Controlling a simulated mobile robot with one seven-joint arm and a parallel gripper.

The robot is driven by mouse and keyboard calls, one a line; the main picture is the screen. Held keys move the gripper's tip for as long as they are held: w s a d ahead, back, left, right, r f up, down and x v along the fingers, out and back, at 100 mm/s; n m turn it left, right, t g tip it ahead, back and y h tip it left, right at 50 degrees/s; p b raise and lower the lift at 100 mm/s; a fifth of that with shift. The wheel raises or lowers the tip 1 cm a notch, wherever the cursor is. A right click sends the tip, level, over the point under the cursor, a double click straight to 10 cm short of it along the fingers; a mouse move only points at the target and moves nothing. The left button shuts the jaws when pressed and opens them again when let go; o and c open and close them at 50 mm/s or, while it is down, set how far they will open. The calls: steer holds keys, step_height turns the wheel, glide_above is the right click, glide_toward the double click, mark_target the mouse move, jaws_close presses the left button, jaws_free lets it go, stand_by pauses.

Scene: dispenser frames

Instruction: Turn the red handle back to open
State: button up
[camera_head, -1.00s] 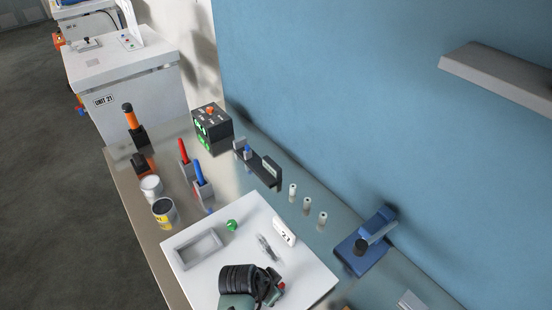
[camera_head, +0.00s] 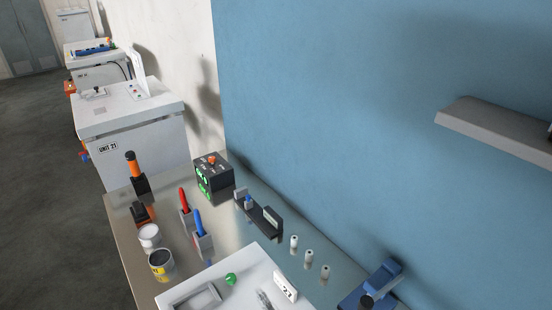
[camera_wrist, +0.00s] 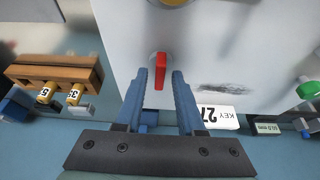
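In the wrist view, the red handle (camera_wrist: 160,72) stands out from a pale panel (camera_wrist: 225,55), its long side running up and down in the picture. My gripper (camera_wrist: 160,84) is open, with one blue-grey finger on each side of the handle. A gap shows on both sides, so it does not look gripped. How deep the fingers reach around it I cannot tell. In the head view, the white panel (camera_head: 215,293) is cut off at the bottom edge, and neither my gripper nor this handle shows.
A brown rack (camera_wrist: 50,72) with tagged pieces is at left, a green knob (camera_wrist: 308,89) at right. On the bench are red-handled (camera_head: 184,199) and blue-handled (camera_head: 198,224) tools, cans and a blue device (camera_head: 382,280).

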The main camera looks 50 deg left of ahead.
stand_by(0.3)
steer(key=b+v, duration=0.2)
steer(key=v, duration=1.1)
stand_by(0.3)
steer(key=w+r+t+y+b, duration=0.2)
steer(key=w+r+t+y, duration=0.15)
steer(key=w+r, duration=0.75)
steer(key=w+d+r+t+b, duration=0.1)
steer(key=w+d+r+t, duration=0.2)
steer(key=w+r, duration=0.3)
steer(key=w+d+r+t, duration=0.3)
steer(key=r+t, duration=0.1)
steer(key=r, duration=0.5)
steer(key=s+d+r+t+h+b, duration=0.1)
steer(key=s+d+r+t, duration=0.2)
steer(key=d+r, duration=0.3)
steer(key=s+d+r+t+h+b, duration=0.1)
steer(key=s+d+r+t, duration=0.2)
steer(key=r, duration=0.9)
steer(key=s+d+r+n+t+h+b, duration=0.1)
steer(key=s+d+r+t, duration=0.2)
steer(key=d+r+t, duration=0.3)
steer(key=shift+s+d+r+t, duration=0.15)
steer(key=shift+d+r, duration=0.75)
steer(key=shift+r, duration=0.15)
steer(key=shift+s+d+r+t, duration=0.1)
steer(key=shift+d+r, duration=0.8)
steer(key=shift+r, duration=0.15)
